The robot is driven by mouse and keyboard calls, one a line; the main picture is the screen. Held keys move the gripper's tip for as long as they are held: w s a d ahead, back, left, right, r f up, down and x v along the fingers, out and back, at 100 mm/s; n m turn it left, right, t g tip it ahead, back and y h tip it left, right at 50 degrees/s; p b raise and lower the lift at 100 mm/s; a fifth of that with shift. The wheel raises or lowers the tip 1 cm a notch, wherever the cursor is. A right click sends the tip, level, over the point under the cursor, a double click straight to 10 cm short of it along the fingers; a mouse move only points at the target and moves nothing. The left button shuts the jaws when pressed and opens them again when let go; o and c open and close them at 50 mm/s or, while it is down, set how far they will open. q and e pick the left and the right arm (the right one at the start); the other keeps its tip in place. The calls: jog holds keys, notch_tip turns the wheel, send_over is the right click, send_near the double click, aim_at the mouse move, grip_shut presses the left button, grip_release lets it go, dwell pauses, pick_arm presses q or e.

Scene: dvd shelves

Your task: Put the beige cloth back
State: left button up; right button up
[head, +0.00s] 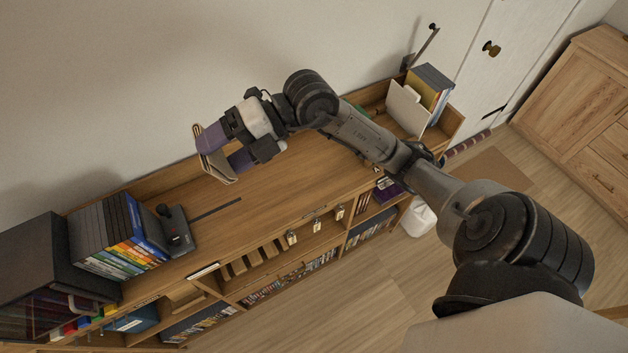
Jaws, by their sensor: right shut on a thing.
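My right gripper (222,162) reaches in from the right and is held above the top of the long wooden shelf unit. Its two purple-grey fingers are shut on a flat, folded beige cloth (215,172) with darker edges. The cloth looks tilted and sticks out past the fingertips on the left. It appears to be apart from the shelf top (285,190), but the exact height is hard to tell. My left gripper is not in view.
DVD cases (118,235) and a black joystick-like device (174,230) stand on the left by a dark cabinet (45,270). Folders (410,105) stand at the right end. Several folded brown items (255,260) fill a compartment below. The middle shelf top is mostly clear.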

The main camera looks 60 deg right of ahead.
jog(key=s+d+f+g+h+b, duration=0.5)
jog(key=d+f, duration=0.4)
jog(key=f, duration=0.5)
jog(key=s+d+f+g+h+b, duration=0.3)
jog(key=s+d+f+h+b, duration=0.5)
jog(key=f, duration=0.5)
jog(key=y+p, duration=0.1)
jog(key=p, duration=0.3)
send_over(314, 180)
jog(key=shift+n, duration=0.4)
notch_tip(314, 180, down, 6)
jog(key=shift+a+f, duration=0.1)
jog(key=shift+f, duration=0.15)
jog(key=shift+f+p, duration=0.7)
jog(key=shift+f, duration=1.3)
jog(key=shift+f, duration=0.1)
